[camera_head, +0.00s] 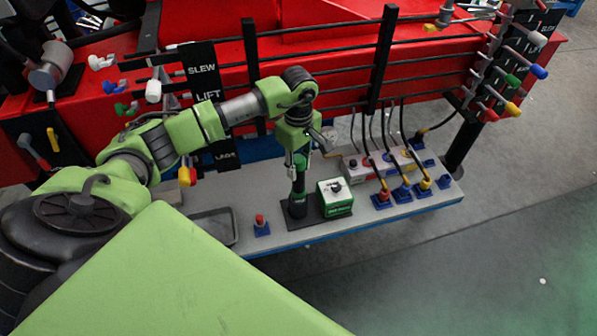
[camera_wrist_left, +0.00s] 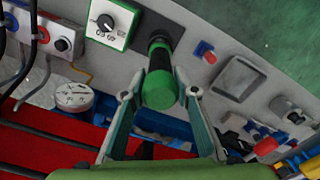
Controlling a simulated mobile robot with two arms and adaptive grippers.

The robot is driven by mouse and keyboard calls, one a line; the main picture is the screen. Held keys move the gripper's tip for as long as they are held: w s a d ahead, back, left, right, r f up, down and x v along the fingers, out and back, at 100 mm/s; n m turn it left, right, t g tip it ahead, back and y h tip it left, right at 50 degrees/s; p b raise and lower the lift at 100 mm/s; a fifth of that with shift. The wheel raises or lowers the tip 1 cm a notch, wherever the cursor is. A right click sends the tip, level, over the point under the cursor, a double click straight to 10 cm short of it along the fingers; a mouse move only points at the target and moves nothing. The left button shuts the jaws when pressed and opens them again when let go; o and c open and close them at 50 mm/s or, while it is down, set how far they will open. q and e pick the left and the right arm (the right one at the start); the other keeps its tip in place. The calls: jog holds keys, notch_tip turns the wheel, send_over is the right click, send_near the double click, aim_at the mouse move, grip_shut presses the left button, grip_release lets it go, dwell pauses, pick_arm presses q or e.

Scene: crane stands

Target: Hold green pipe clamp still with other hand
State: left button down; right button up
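A black upright post with a green round end (camera_wrist_left: 160,92) stands on a dark plate on the grey bench; I take it for the green pipe clamp. In the head view its black lower part (camera_head: 298,204) shows below my left gripper (camera_head: 300,162). In the left wrist view my left gripper (camera_wrist_left: 159,97) has its two fingers spread, one on each side of the green end. A gap shows on both sides, so it appears not to be gripped. My right gripper is not in view.
A green and white box with a dial (camera_head: 335,197) stands close right of the post. Further right are plugs with cables (camera_head: 402,192). A small red button (camera_head: 260,222) and a grey tray (camera_head: 212,228) lie left. The red machine frame (camera_head: 340,66) rises behind the bench (camera_head: 350,226).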

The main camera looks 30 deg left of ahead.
pick_arm(q)
jog(key=shift+w+r+p, duration=0.1)
jog(key=shift+r+p, duration=0.25)
jog(key=shift+r, duration=0.35)
jog(key=shift+r+p, duration=1.3)
jog(key=shift+r, duration=1.25)
jog(key=shift+r+p, duration=1.1)
jog(key=shift+r, duration=1.35)
